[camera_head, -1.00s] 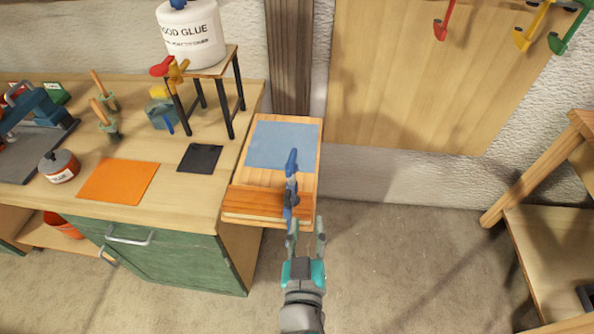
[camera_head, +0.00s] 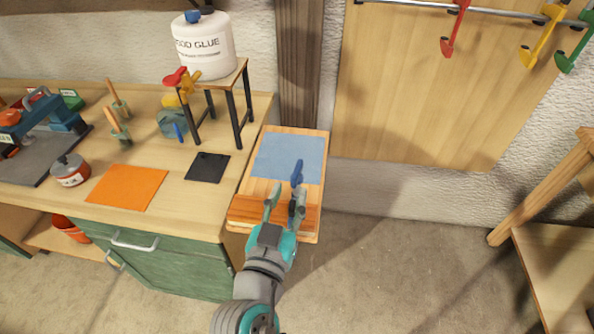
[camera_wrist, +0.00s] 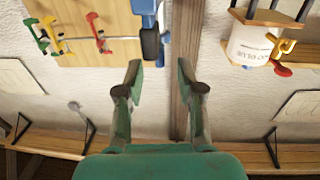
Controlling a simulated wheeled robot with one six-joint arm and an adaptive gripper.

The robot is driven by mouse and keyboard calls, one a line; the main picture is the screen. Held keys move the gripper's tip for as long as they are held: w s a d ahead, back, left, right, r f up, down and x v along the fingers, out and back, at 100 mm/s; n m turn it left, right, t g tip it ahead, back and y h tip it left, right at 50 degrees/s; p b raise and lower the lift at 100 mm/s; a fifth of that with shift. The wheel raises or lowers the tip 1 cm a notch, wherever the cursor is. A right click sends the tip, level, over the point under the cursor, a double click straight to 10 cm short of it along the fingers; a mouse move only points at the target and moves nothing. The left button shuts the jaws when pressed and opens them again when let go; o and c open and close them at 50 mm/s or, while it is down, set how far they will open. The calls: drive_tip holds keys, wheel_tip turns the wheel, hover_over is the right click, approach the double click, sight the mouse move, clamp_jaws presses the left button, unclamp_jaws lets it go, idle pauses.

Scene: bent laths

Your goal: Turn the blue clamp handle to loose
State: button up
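The blue clamp (camera_head: 297,172) stands at the front part of the wooden board (camera_head: 245,190), with its upper blue part showing and its lower part hidden behind my gripper. My gripper (camera_head: 285,197) is open, its two fingers apart, just in front of the clamp. In the wrist view, the blue clamp (camera_wrist: 150,45) shows beyond the fingertips, nearer the left finger. My gripper (camera_wrist: 160,75) has nothing between its fingers there. I cannot tell whether a finger touches the clamp or how its handle is set.
A blue sheet (camera_head: 289,158) lies on the board. The green-fronted bench (camera_head: 255,110) at the left carries an orange sheet (camera_head: 127,187), a black pad (camera_head: 207,167) and a glue tub (camera_head: 205,50) on a stand. Red (camera_head: 454,30), yellow and green clamps hang at the upper right. A wooden frame (camera_head: 540,200) stands right.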

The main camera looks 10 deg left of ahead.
sight(301, 161)
drive_tip(key=w, duration=0.4)
drive_tip(key=w+d, duration=0.1)
drive_tip(key=w, duration=0.1)
drive_tip(key=shift+w, duration=0.4)
drive_tip(key=shift+c, duration=0.2)
clamp_jaws()
